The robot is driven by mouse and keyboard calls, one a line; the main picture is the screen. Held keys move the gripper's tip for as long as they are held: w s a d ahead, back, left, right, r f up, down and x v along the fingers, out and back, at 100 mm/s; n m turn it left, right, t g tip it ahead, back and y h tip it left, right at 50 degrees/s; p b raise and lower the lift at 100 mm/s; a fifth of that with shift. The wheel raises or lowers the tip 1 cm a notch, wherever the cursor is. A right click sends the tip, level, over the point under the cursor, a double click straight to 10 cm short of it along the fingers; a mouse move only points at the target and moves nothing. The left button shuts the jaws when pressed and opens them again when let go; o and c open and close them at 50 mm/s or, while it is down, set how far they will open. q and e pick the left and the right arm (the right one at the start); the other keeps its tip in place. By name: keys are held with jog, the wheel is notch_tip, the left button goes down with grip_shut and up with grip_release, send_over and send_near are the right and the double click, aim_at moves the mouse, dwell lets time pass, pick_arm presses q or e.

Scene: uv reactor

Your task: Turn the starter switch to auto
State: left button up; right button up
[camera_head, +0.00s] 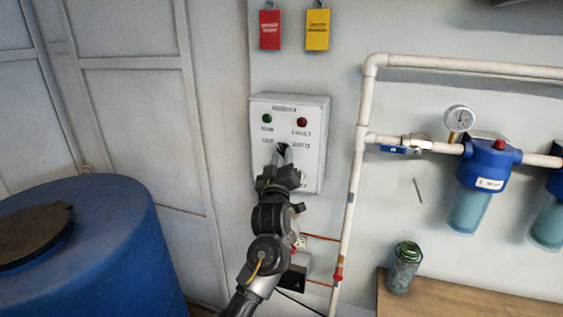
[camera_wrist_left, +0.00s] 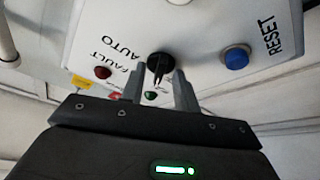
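The white starter box (camera_head: 314,115) hangs on the wall in the middle of the head view. Its black rotary switch (camera_wrist_left: 158,64) shows in the wrist view, beside the printed word AUTO. The switch's grip seems to point down in that view, between my fingers, not at AUTO. My left gripper (camera_wrist_left: 159,74) is open, one finger on each side of the switch's grip. I cannot tell whether the fingers touch it. In the head view the gripper (camera_head: 281,156) largely hides the switch. My right gripper is out of view.
The box has a red lamp (camera_head: 302,122), a green lamp (camera_head: 267,118) and a blue reset button (camera_wrist_left: 236,57). A white vertical pipe (camera_head: 355,165) runs close to its right. A blue barrel (camera_head: 90,255) stands at lower left.

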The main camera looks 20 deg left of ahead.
pick_arm(q)
jog(key=shift+w, duration=0.15)
jog(key=shift+c, duration=0.3)
grip_shut()
jog(key=shift+a+m, duration=0.1)
jog(key=shift+m, duration=0.4)
jog(key=shift+a+r+m+h+p, duration=0.1)
jog(key=shift+a+m+h+p, duration=0.1)
jog(key=shift+m+h, duration=1.9)
jog(key=shift+a+f+m+h+p, duration=0.15)
jog(key=shift+m+h, duration=0.6)
jog(key=shift+m, duration=2.55)
jog(key=shift+a+r+m+h+p, duration=0.2)
jog(key=shift+m+h, duration=1.25)
jog(key=shift+m, duration=1.25)
jog(key=shift+m+g, duration=0.3)
